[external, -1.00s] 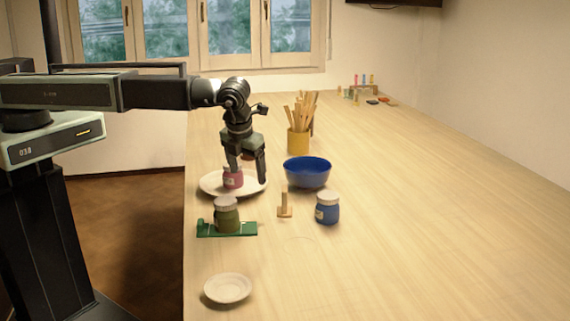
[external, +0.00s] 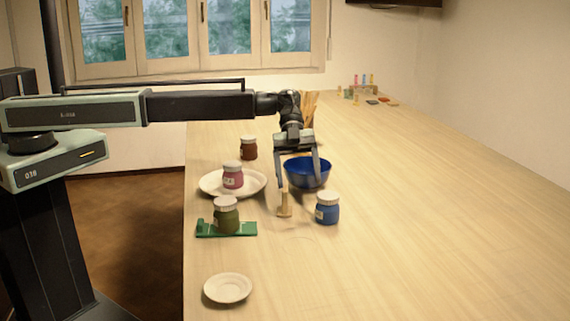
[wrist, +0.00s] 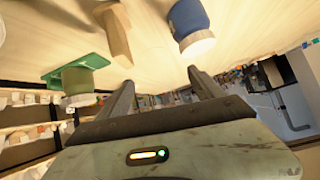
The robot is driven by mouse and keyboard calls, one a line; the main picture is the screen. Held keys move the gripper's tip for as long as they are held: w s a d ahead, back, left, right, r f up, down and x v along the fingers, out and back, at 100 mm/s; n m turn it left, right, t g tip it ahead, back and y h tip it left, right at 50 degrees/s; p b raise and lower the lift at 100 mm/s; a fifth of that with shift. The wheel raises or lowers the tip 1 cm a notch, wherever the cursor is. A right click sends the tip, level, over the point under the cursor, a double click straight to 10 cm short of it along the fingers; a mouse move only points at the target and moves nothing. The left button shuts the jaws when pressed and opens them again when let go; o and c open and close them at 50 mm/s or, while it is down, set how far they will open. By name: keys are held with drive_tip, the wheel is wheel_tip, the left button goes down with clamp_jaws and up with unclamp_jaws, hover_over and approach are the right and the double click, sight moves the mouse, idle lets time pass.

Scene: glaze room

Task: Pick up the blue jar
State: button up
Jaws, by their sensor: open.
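The blue jar (external: 327,212) has a white lid and a pale label and stands upright on the table, front right of the blue bowl. It also shows at the top of the wrist view (wrist: 186,16), ahead of the fingers. My gripper (external: 299,185) is open and empty, pointing down in front of the bowl, up and left of the blue jar in the external view. Its two fingers also show in the wrist view (wrist: 161,82). The jar is apart from both fingers.
A wooden peg stand (external: 284,207) is left of the jar. The blue bowl (external: 302,173) is behind my gripper. A pink jar (external: 232,177) on a plate, a green jar (external: 226,217) on a green holder and a dish (external: 228,289) are left.

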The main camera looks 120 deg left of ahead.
sight(325, 191)
drive_tip(key=a+f+n+t+b, duration=0.1)
drive_tip(key=a, duration=0.1)
drive_tip(key=w+a+n+t+b, duration=0.1)
drive_tip(key=a+b, duration=0.1)
drive_tip(key=w+a+f+n+t+b, duration=0.1)
drive_tip(key=b, duration=0.1)
drive_tip(key=shift+a+f, duration=0.35)
drive_tip(key=shift+a, duration=0.05)
drive_tip(key=shift+w+a+r+n+t, duration=0.15)
drive_tip(key=shift+a+r+n+t, duration=0.1)
drive_tip(key=shift+a+n+t, duration=0.15)
drive_tip(key=b+x, duration=0.3)
drive_tip(key=x, duration=0.5)
drive_tip(key=shift+f, duration=0.15)
clamp_jaws()
wheel_tip(325, 191, up, 11)
drive_tip(key=p, duration=1)
drive_tip(key=shift+f, duration=0.3)
